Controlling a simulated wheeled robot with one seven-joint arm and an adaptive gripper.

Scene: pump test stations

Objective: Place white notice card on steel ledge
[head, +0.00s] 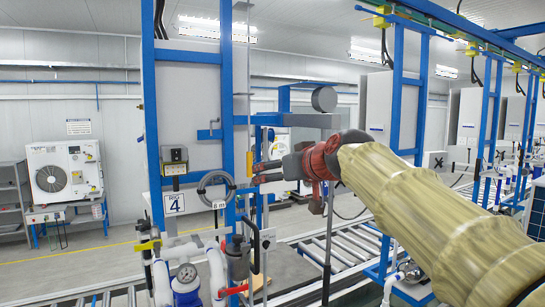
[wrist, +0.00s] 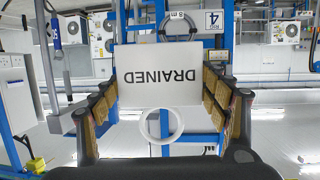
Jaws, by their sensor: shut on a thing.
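The white notice card (wrist: 158,75) reads DRAINED, upside down in the wrist view. My gripper (wrist: 160,98) is shut on the card, its tan-padded fingers at the left and right edges. A white ring (wrist: 160,126) shows just below the card in that view; I cannot tell whether it is attached. In the head view my gripper (head: 257,173) is beside the blue frame of station 4, and the card is not clearly visible there. A grey plate (head: 300,121) projects above my gripper; I cannot tell whether it is the steel ledge.
The station's blue upright (head: 152,110), a coiled grey hose (head: 215,190) and the number 4 sign (head: 174,203) are left of my gripper. White pipes and a gauge (head: 187,274) stand below. A roller conveyor (head: 350,257) runs behind.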

